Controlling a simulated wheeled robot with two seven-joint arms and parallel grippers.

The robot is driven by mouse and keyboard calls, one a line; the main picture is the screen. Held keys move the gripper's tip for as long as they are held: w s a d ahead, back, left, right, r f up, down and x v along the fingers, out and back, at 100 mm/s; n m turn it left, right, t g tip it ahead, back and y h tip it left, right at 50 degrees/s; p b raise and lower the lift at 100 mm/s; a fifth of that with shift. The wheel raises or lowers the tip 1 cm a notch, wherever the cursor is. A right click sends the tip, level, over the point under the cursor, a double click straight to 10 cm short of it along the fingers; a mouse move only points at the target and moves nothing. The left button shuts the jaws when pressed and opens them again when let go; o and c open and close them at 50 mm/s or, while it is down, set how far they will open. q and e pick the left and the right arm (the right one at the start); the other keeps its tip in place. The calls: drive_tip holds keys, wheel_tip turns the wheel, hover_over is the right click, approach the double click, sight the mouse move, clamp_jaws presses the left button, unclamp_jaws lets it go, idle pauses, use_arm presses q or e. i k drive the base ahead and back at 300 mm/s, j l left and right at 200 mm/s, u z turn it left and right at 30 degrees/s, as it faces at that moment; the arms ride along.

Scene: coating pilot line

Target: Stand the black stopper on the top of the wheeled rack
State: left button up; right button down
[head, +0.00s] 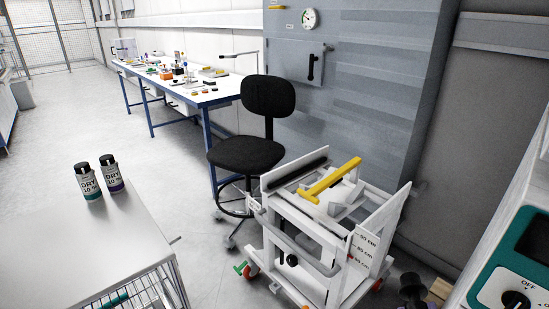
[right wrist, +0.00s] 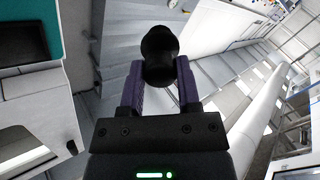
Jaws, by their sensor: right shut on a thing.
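The black stopper (right wrist: 158,50) is a dark knobbed piece, held between the purple-sided fingers of my right gripper (right wrist: 160,85) in the right wrist view. The gripper is shut on it. In the head view a dark knobbed shape (head: 411,286) shows at the lower right; I cannot tell whether it is the same stopper. A unit with a flat light-grey top (head: 70,245) and wire sides stands at the lower left; its wheels are out of sight. Two dark-capped bottles (head: 88,182) (head: 112,175) stand near its back edge. My left gripper is not in view.
A white wheeled trolley (head: 375,232) with a yellow bar (head: 330,180) and a height scale stands right of centre. A black chair (head: 245,152) is behind it. A teal-framed device (head: 500,275) is at the right. The near part of the grey top is clear.

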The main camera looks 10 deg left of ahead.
sight(94, 262)
drive_tip(key=i+j+u, duration=0.15)
drive_tip(key=u, duration=0.3)
drive_tip(key=i+j+u, duration=0.2)
drive_tip(key=u, duration=0.25)
drive_tip(key=i+j+u, duration=0.2)
drive_tip(key=u, duration=0.25)
drive_tip(key=i+j+u, duration=0.1)
drive_tip(key=i+u, duration=0.15)
drive_tip(key=u, duration=0.2)
drive_tip(key=i+u, duration=0.2)
drive_tip(key=u, duration=0.3)
